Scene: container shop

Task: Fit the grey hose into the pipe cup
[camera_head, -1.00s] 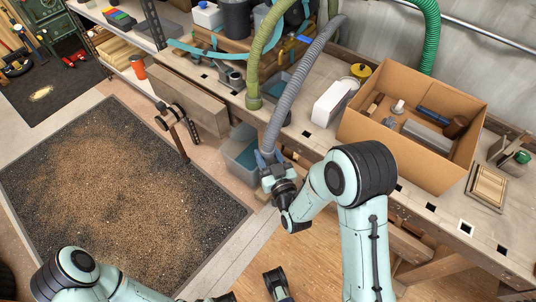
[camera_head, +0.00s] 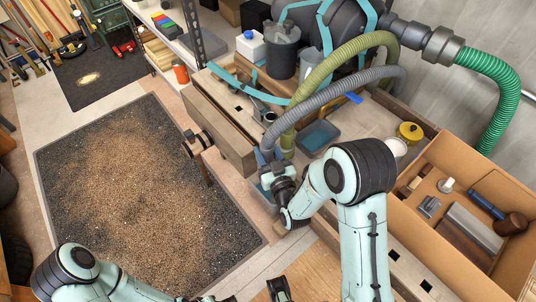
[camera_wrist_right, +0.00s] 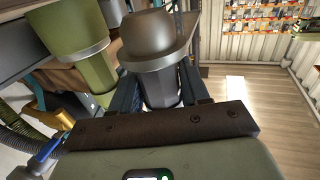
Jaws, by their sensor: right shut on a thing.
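My right gripper (camera_head: 268,160) is shut on the lower end of the grey hose (camera_head: 335,92), in front of the bench edge. In the right wrist view the hose's dark grey end cuff (camera_wrist_right: 160,85) sits between the fingers. The hose arches up and right from the gripper, crossing the olive-green hose (camera_head: 340,55). A grey pipe-like fitting (camera_head: 262,112) stands on the bench behind the gripper; I cannot tell if it is the pipe cup. My left gripper (camera_head: 252,296) shows only partly at the bottom edge, its fingers apart, with nothing seen between them.
The olive-green hose's cuff (camera_wrist_right: 75,45) hangs close beside the grey one. A cardboard box (camera_head: 490,180) of tools stands on the right of the bench. A yellow-lidded can (camera_head: 410,132) and a blue-grey tray (camera_head: 318,136) are nearby. A gravel mat (camera_head: 140,190) covers the floor at left.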

